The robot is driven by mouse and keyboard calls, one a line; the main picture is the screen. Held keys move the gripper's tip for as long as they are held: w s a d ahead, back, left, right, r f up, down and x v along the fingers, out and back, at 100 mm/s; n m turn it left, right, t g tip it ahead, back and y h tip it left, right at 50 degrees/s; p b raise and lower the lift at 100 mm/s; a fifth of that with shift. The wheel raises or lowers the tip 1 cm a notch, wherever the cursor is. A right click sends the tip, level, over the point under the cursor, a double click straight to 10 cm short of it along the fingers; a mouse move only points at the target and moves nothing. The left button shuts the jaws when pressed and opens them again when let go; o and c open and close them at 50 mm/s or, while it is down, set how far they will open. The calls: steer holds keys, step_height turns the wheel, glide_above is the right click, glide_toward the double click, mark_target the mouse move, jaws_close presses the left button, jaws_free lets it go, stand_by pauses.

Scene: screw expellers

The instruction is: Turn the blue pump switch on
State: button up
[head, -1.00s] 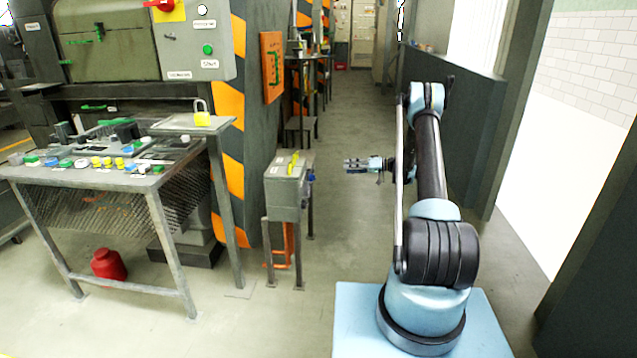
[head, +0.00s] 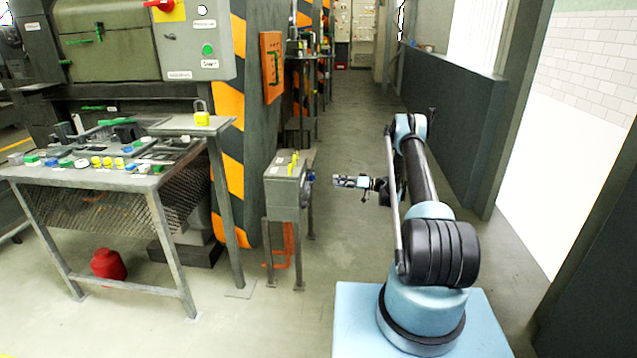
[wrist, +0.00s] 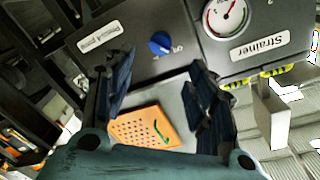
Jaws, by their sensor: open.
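The blue pump switch (wrist: 160,43) is a round knob with a pointer on a dark grey panel in the wrist view. An "on" mark shows beside it, and a label, seen upside down, sits to its left. In the head view a small blue part (head: 311,177) shows on the right side of the grey box (head: 284,190). My gripper (head: 337,181) is to the right of that box, apart from it. In the wrist view my gripper (wrist: 162,66) is open and empty, its two dark fingers framing the knob, which looks untouched.
The control table (head: 90,175) stands left of the box. The aisle floor (head: 350,130) is clear.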

mark_target(313, 178)
steer(key=w+a, duration=0.1)
steer(key=a, duration=1)
steer(key=shift+w, duration=0.25)
steer(key=shift+a, duration=0.1)
